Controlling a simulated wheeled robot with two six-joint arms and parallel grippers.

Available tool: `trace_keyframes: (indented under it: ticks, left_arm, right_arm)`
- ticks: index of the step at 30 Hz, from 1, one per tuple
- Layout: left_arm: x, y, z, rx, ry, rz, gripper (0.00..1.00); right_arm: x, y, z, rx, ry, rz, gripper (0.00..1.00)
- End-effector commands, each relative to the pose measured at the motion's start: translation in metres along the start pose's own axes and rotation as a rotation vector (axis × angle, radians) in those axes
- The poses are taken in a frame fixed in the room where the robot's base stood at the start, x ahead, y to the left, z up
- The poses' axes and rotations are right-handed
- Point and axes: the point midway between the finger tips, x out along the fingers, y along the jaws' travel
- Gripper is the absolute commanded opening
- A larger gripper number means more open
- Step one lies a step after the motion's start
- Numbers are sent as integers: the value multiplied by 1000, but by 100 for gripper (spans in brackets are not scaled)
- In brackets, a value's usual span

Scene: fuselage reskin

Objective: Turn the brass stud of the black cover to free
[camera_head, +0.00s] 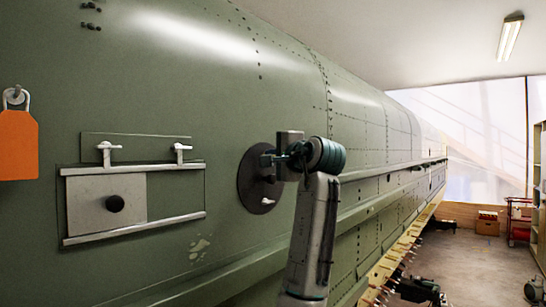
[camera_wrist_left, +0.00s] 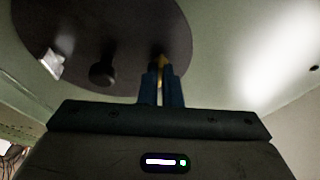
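The black cover (camera_head: 249,190) is a round dark disc on the green fuselage skin in the head view. It also fills the upper left of the left wrist view (camera_wrist_left: 110,28). A dark knob (camera_wrist_left: 102,74) and a pale metal tab (camera_wrist_left: 52,63) sit on it. The brass stud (camera_wrist_left: 162,61) shows as a small yellow piece near the cover's edge. My left gripper (camera_head: 268,160) is at the cover's face. In the wrist view its blue fingers (camera_wrist_left: 161,78) are close together, one on each side of the stud. The head view hides the stud. My right gripper is not in view.
Left of the cover is a railed frame with a grey plate (camera_head: 80,208) and black knob (camera_head: 115,203). Two white T-handles (camera_head: 109,152) (camera_head: 181,152) stand above it. An orange tag (camera_head: 18,145) hangs at far left. The floor (camera_head: 470,265) at right is mostly clear.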

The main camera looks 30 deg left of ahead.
Motion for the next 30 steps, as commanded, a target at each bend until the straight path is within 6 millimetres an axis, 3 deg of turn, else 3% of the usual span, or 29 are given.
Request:
trace_keyframes:
  ticks: [11, 30]
  left_arm:
    - [0, 5, 0, -91, 0, -38, 0]
    - [0, 10, -2, -616, 1, -256, 0]
  right_arm:
    - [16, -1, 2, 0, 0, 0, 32]
    - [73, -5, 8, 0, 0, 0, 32]
